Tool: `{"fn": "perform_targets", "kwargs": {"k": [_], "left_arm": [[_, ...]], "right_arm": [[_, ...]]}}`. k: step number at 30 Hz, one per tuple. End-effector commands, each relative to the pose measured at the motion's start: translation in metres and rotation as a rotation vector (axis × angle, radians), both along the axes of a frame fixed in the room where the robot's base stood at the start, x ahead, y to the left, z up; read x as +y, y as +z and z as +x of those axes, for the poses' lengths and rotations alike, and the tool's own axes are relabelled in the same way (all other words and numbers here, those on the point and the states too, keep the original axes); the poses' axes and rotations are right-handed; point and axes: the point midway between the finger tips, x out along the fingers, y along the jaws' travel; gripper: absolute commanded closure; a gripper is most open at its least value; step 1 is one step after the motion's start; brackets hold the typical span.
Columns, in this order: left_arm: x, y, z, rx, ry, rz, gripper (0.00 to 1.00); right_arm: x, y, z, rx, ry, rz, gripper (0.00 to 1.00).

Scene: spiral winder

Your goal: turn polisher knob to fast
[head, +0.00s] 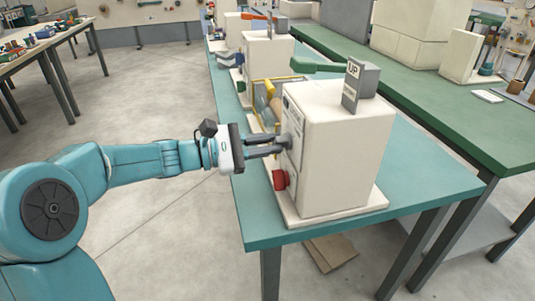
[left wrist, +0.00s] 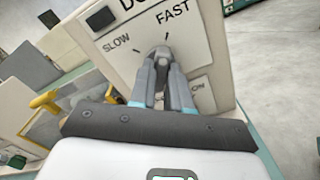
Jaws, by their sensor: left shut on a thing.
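The polisher is a cream box (head: 340,150) at the near end of the teal table. In the left wrist view its front panel (left wrist: 205,75) reads SLOW at the left and FAST at the upper right, with short dark tick marks. My left gripper (head: 284,143) reaches in from the left to this face. Its fingers are shut on the knob, and the tips also show in the left wrist view (left wrist: 162,54). The fingers hide most of the knob, so I cannot tell its exact pointing. My right gripper is not in view.
A red button (head: 280,180) sits low on the same face, below my gripper. A grey block marked UP (head: 360,84) stands on top. Similar machines stand farther along the teal table (head: 425,185). A green bench (head: 430,100) runs behind. Open floor lies to the left.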

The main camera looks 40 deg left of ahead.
Motion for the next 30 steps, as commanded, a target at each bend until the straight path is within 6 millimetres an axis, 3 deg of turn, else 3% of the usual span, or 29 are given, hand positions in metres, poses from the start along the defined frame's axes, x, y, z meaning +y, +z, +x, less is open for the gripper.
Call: {"fn": "perform_targets", "kwargs": {"k": [6, 21, 22, 24, 30], "left_arm": [[0.0001, -0.0015, -0.0001, -0.038, 0.001, 0.045, 1.00], [0.0001, 0.0001, 0.0000, -0.050, 0.000, 0.061, 1.00], [0.0001, 0.0001, 0.0000, -0.050, 0.000, 0.061, 0.80], [0.0001, 0.0001, 0.0000, -0.051, 0.001, 0.061, 0.57], [0.0000, 0.0000, 0.0000, -0.049, 0.001, 0.059, 0.57]], "right_arm": [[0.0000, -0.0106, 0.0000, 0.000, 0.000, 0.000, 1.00], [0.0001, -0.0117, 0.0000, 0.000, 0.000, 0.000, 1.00], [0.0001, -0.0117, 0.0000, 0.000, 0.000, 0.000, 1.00], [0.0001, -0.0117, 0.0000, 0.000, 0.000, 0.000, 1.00], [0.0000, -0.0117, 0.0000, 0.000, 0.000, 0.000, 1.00]]}}
